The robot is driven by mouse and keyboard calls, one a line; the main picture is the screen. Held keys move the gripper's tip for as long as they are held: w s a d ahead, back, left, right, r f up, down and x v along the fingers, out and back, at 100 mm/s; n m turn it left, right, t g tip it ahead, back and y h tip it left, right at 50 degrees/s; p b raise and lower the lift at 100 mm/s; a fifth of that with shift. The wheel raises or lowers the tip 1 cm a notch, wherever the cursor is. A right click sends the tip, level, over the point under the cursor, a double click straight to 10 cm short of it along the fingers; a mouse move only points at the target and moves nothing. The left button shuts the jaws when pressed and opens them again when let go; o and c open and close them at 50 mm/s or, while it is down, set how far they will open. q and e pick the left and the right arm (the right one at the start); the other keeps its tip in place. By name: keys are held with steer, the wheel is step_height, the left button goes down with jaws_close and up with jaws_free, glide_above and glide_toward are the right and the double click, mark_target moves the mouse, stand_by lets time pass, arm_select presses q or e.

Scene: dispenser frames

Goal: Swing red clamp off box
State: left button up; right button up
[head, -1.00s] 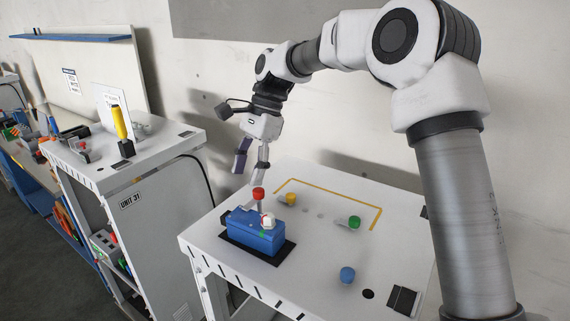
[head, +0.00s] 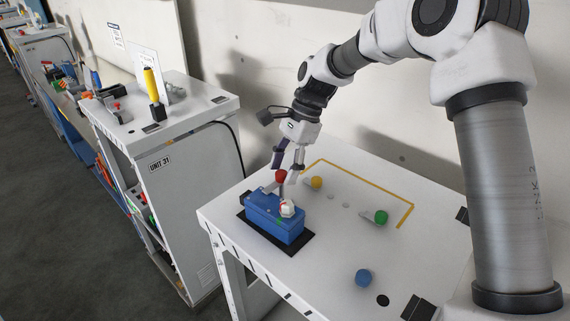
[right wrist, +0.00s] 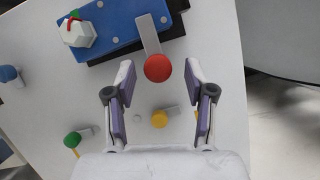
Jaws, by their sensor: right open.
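The red clamp (head: 281,176) is a red round knob on a grey bar. In the right wrist view the red knob (right wrist: 158,68) lies just off the edge of the blue box (right wrist: 112,22), and its bar reaches over the box top. In the head view the blue box (head: 272,220) sits on a black mat. My right gripper (head: 288,166) is open, close above the knob. In the right wrist view the knob shows between the open fingertips (right wrist: 158,76); I cannot tell whether they touch it. My left gripper is out of view.
A white faceted piece with red and green marks (head: 287,208) sits on the box. Clamps with yellow (head: 316,182), green (head: 381,217) and blue (head: 363,278) knobs stand around on the white table (head: 335,240). A white cabinet (head: 190,180) stands left.

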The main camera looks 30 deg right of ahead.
steer(key=shift+s+a+r, duration=0.1)
steer(key=shift+c, duration=1)
steer(key=shift+a, duration=0.25)
jaws_close()
steer(key=n+g, duration=0.1)
steer(key=n, duration=0.2)
steer(key=shift+n+h, duration=0.3)
steer(key=n+g, duration=0.1)
steer(key=n, duration=0.1)
steer(key=n+g+h, duration=0.1)
steer(key=n, duration=0.4)
steer(key=n+g+h, duration=0.1)
steer(key=n, duration=0.2)
steer(key=shift+a+h, duration=0.15)
steer(key=shift+h, duration=0.15)
steer(key=shift+n+h, duration=0.9)
steer(key=shift+n, duration=1.3)
